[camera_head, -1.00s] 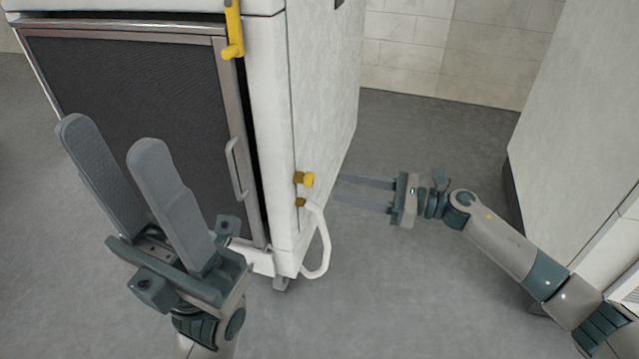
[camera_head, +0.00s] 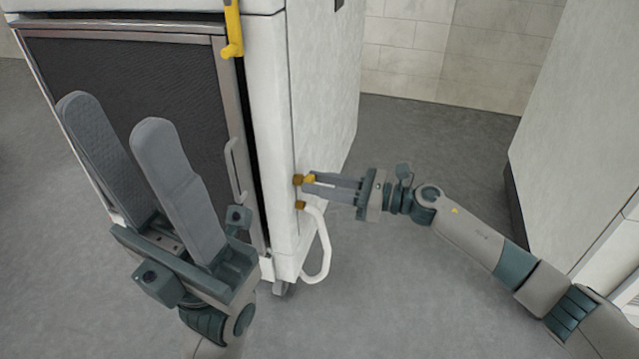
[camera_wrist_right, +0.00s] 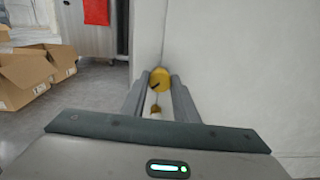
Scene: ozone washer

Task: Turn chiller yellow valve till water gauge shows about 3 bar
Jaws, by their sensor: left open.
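The yellow valve (camera_head: 309,179) is a small round knob low on the side of the white chiller cabinet (camera_head: 325,90). My right gripper (camera_head: 308,183) points left at it, its fingertips at the knob. In the right wrist view the knob (camera_wrist_right: 159,78) shows between the two finger ends, with a thin dark mark on its face. The fingers are apart by about the knob's width; I cannot tell whether they press on it. My left gripper (camera_head: 118,108) is open and empty in front of the chiller's dark grille. No water gauge can be made out.
A brass fitting (camera_head: 300,205) with a white hose (camera_head: 324,255) sits just below the valve. A yellow handle (camera_head: 232,35) hangs at the chiller's upper front. Open cardboard boxes (camera_wrist_right: 25,72) stand left in the wrist view. Floor to the right is clear up to another white cabinet (camera_head: 575,110).

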